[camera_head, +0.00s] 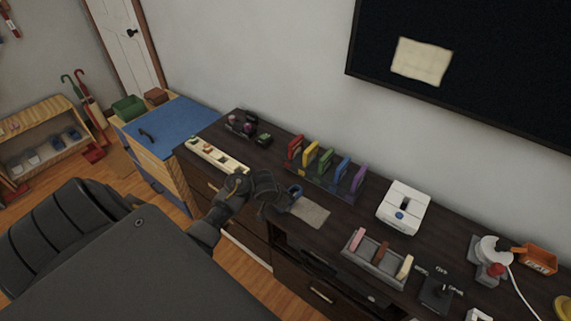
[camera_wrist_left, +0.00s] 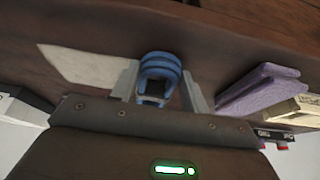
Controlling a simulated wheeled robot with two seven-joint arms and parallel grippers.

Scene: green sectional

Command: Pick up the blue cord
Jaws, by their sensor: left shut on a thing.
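The blue cord (camera_wrist_left: 160,68) is a coiled blue bundle between the two grey fingers of my left gripper (camera_wrist_left: 160,86) in the left wrist view. The gripper is shut on it. In the head view my left gripper (camera_head: 287,197) is over the front part of the dark cabinet top, and a small blue bit of the cord (camera_head: 296,190) shows at its tip. The wrist hides part of the cord there. I cannot tell whether the cord touches the cabinet top. My right gripper is not in view.
A beige mat (camera_head: 310,212) lies just right of the gripper. A rack of coloured files (camera_head: 333,173) stands behind it. A long beige tray (camera_head: 214,156) lies to the left. A grey sorter (camera_head: 375,262) and a white device (camera_head: 404,207) stand to the right on the cabinet (camera_head: 270,151).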

